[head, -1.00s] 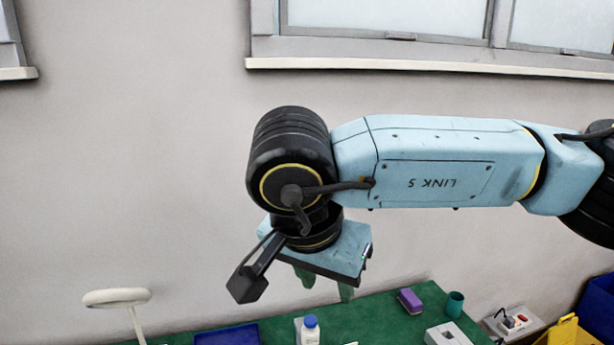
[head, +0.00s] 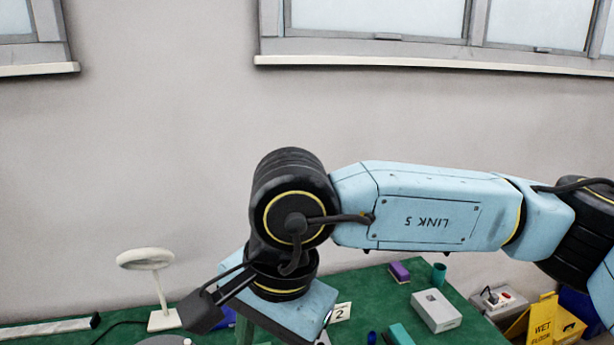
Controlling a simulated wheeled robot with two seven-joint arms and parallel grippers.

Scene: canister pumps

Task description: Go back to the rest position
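My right arm comes in from the right and crosses the middle of the head view. Its gripper (head: 283,335) hangs below the black wrist, low in the view. One green finger shows at its left, and a part that looks like the other finger shows at its right, well apart. The fingertips reach the bottom edge, so what lies between them is not clear. My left gripper is not in view.
A green table (head: 365,290) lies below. It carries a white ring lamp (head: 146,260), a purple block (head: 398,271), a teal cup (head: 439,272), a white box (head: 436,310) and a number 2 card (head: 340,312). A yellow wet-floor sign (head: 542,318) stands right.

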